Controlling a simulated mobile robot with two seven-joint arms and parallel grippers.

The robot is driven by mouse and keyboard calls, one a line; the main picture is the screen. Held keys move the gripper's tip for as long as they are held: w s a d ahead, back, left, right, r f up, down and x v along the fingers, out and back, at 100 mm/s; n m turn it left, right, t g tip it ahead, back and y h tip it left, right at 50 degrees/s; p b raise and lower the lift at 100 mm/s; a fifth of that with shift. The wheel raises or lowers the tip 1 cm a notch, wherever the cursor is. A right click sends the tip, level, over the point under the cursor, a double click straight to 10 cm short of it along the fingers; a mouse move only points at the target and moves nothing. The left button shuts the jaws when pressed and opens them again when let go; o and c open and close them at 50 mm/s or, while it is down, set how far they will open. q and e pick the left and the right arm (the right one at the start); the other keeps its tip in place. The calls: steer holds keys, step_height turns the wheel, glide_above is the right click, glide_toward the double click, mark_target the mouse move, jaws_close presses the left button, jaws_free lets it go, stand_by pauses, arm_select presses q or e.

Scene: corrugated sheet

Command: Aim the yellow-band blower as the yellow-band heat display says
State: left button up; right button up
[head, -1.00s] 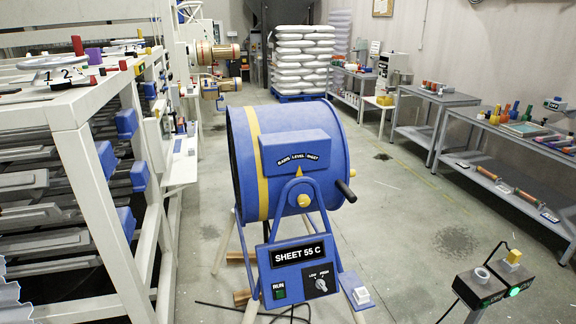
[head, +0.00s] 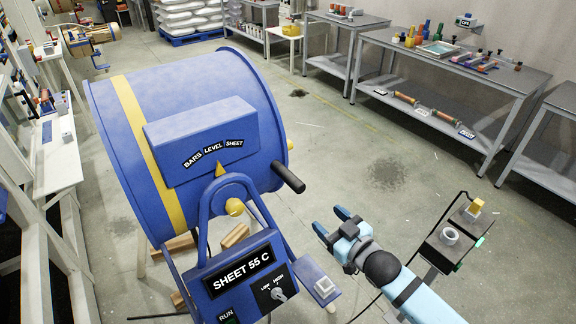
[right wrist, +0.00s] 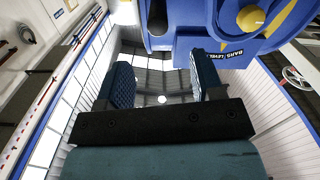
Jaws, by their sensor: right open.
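The blower is a blue drum (head: 100,110) with a yellow band (head: 150,150), on a stand. Its scale (head: 213,153) reads BARS, LEVEL, SHEET, and the yellow pointer (head: 221,178) sits below about LEVEL. A black handle (head: 288,177) sticks out at the drum's right. The heat display (head: 243,270) reads SHEET 55 C. My right gripper (head: 331,221) is open and empty, right of and below the handle, apart from it. In the right wrist view its fingers (right wrist: 163,82) are spread with nothing between, and the blue blower (right wrist: 222,22) shows at top right. My left gripper is out of view.
A LOW/HIGH knob (head: 278,294), a RUN button and a small side plate (head: 318,283) are on the stand. A dark box stand with a white ring (head: 450,236) is at the right. Benches (head: 500,80) line the right wall. The floor between is clear.

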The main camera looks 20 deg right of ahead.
mark_target(302, 189)
steer(key=x, duration=0.4)
steer(key=r+p+x, duration=0.1)
steer(key=x, duration=0.3)
steer(key=p+x, duration=0.1)
steer(key=x, duration=0.3)
steer(key=shift+w+r, duration=0.3)
steer(key=shift+w, duration=0.05)
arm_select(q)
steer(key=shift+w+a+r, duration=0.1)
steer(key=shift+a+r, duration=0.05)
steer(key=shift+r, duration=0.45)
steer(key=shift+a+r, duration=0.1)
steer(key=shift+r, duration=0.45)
arm_select(e)
steer(key=shift+x, duration=0.8)
steer(key=shift+c, duration=0.2)
steer(key=c, duration=1.1)
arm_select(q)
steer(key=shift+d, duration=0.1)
arm_select(e)
steer(key=shift+w, duration=0.1)
